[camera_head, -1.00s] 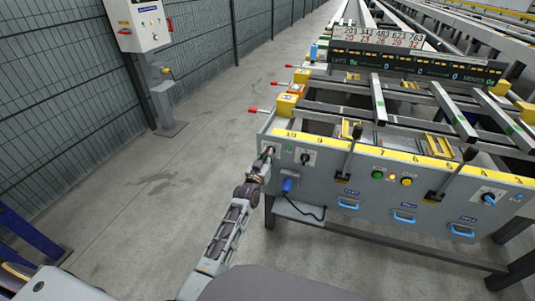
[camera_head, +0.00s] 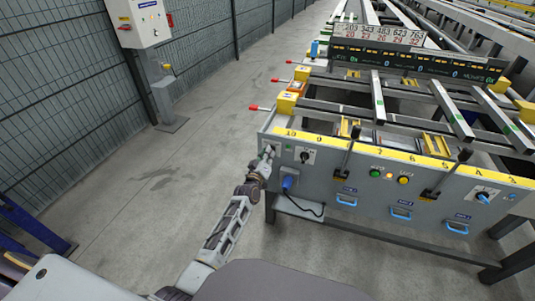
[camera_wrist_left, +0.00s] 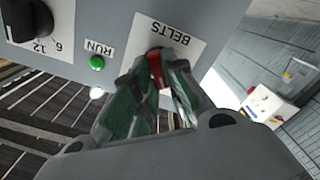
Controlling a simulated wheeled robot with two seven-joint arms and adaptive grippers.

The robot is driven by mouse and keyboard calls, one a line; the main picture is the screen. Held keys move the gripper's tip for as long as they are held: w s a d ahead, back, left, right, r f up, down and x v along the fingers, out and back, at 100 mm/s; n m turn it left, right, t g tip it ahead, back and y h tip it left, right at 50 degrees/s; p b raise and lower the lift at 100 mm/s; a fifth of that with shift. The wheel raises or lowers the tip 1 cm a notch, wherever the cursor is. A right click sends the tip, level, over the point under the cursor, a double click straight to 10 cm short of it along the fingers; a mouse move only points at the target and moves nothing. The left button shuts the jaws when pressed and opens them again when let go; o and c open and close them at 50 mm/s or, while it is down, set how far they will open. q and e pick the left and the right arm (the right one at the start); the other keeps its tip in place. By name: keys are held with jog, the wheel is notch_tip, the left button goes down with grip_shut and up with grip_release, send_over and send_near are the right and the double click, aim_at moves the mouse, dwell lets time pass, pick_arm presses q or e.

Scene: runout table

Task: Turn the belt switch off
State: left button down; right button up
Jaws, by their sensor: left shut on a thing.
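The belt switch (camera_wrist_left: 155,69) has a red knob on a white plate lettered BELTS, upside down in the left wrist view. My left gripper (camera_wrist_left: 158,64) is shut on this knob, a green-padded finger on each side. The fingers partly hide the knob, so its exact setting cannot be told. In the head view my left gripper (camera_head: 269,152) is at the left end of the grey control panel (camera_head: 330,190) and hides the switch. My right gripper is not in view.
Beside the switch are a green RUN lamp (camera_wrist_left: 97,63) and a black rotary knob (camera_wrist_left: 28,19). Levers with black grips (camera_head: 354,134) stick up farther right on the panel. A blue plug (camera_head: 289,183) sits below.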

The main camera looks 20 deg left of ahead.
pick_arm(q)
jog(key=shift+n, duration=0.6)
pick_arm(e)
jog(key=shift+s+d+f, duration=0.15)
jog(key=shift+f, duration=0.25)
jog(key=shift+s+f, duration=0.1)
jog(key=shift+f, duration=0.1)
pick_arm(q)
jog(key=c, duration=1.5)
grip_release()
jog(key=shift+o, duration=0.2)
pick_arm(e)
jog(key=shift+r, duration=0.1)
pick_arm(q)
jog(key=s, duration=1.2)
jog(key=shift+a, duration=0.2)
